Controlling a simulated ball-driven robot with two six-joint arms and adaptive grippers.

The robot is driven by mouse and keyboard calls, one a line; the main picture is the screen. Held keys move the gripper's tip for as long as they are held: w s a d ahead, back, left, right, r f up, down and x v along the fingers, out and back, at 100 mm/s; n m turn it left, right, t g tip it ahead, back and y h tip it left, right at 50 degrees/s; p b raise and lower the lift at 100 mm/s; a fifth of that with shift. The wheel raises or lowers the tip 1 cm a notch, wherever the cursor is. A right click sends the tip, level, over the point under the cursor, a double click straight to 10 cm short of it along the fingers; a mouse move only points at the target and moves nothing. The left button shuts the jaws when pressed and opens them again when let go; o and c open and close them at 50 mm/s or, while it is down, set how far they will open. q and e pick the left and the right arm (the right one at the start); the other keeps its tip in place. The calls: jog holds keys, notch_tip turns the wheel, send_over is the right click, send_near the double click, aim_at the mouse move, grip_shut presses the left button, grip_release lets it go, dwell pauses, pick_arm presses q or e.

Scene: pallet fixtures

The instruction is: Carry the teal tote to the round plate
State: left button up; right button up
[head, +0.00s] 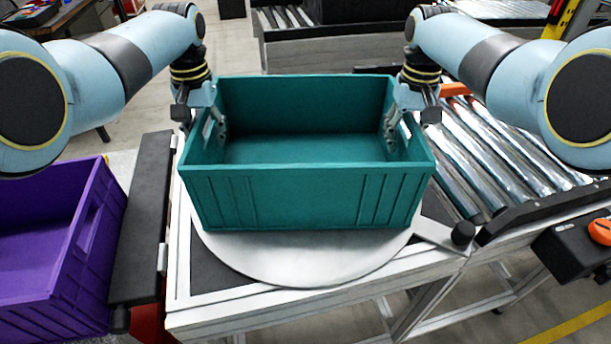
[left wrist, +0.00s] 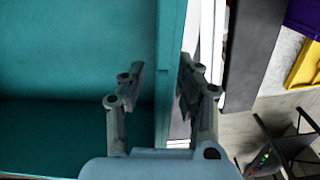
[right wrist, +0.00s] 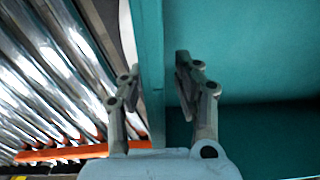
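The teal tote (head: 300,199) stands upright over the round plate (head: 300,276), whose pale front part shows below it. The tote looks empty. It appears to rest on the plate, though its underside is hidden. My left gripper (head: 203,122) straddles the tote's left end wall, one finger inside and one outside. In the left wrist view (left wrist: 160,78) its fingers are apart, with a gap between the inner finger and the wall. My right gripper (head: 408,122) straddles the right end wall likewise. In the right wrist view (right wrist: 157,82) its fingers are apart, with a gap inside.
A roller conveyor (head: 510,150) runs behind the plate's right side. A black knob (head: 463,234) stands at the plate's right. An orange-topped device (head: 600,231) is at the right edge.

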pick_arm(q)
jog(key=shift+w, duration=0.1)
pick_arm(e)
jog(key=shift+w, duration=0.1)
pick_arm(q)
jog(key=shift+r, duration=0.2)
notch_tip(320, 180, up, 11)
jog(key=shift+r, duration=0.25)
pick_arm(e)
jog(key=shift+r, duration=0.2)
notch_tip(320, 180, up, 12)
jog(key=shift+f, duration=0.25)
